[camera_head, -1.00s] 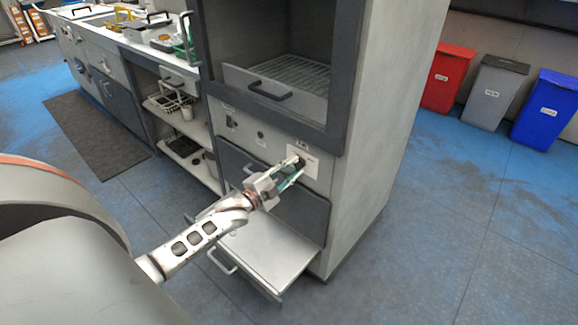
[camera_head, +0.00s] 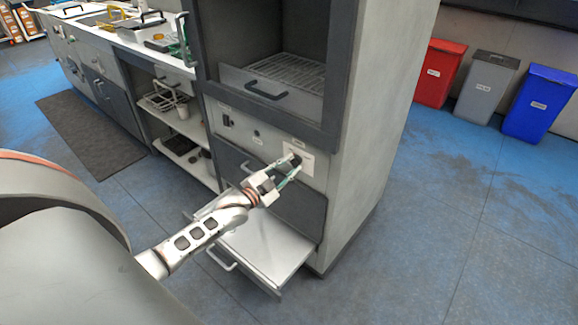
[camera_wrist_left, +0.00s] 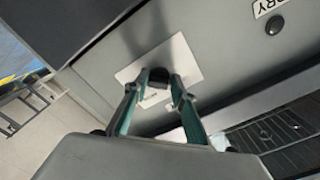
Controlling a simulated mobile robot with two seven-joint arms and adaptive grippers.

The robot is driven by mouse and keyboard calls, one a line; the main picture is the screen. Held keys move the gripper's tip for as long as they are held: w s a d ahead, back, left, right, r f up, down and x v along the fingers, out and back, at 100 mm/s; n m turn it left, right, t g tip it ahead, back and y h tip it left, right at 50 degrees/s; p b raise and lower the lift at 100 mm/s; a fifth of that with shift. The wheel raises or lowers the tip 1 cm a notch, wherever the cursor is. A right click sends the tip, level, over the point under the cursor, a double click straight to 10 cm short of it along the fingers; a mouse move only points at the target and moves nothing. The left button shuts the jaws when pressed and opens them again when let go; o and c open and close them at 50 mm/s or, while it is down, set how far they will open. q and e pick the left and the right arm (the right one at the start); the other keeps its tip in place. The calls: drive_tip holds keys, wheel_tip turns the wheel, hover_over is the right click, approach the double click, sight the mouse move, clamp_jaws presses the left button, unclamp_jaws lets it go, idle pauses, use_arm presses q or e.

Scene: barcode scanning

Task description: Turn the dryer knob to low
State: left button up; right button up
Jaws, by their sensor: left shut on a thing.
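The dryer (camera_head: 350,120) is a tall grey cabinet in the middle of the head view. Its dark knob (camera_head: 296,160) sits on a white label plate (camera_head: 306,163) on the front panel. The knob also shows in the left wrist view (camera_wrist_left: 158,75), with the plate (camera_wrist_left: 185,62) around it. My left gripper (camera_head: 291,168) reaches up to the panel, its fingertips (camera_wrist_left: 157,82) on either side of the knob and shut on it. The fingers partly hide the knob, and its setting cannot be read. My right gripper is not in view.
Above the panel is an open chamber with a wire rack drawer (camera_head: 290,75). Below, a lower drawer (camera_head: 265,245) is pulled out under my left arm. A counter (camera_head: 120,30) with items stands at the left. Red, grey and blue bins (camera_head: 540,105) stand at the right.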

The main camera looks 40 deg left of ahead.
use_arm(q)
drive_tip(key=shift+w+r, duration=0.1)
drive_tip(key=shift+r, duration=0.1)
drive_tip(key=o, duration=1.1)
drive_tip(key=shift+c, duration=0.2)
drive_tip(key=shift+f, duration=0.15)
drive_tip(key=s, duration=0.8)
drive_tip(key=s+a, duration=0.1)
drive_tip(key=s, duration=0.3)
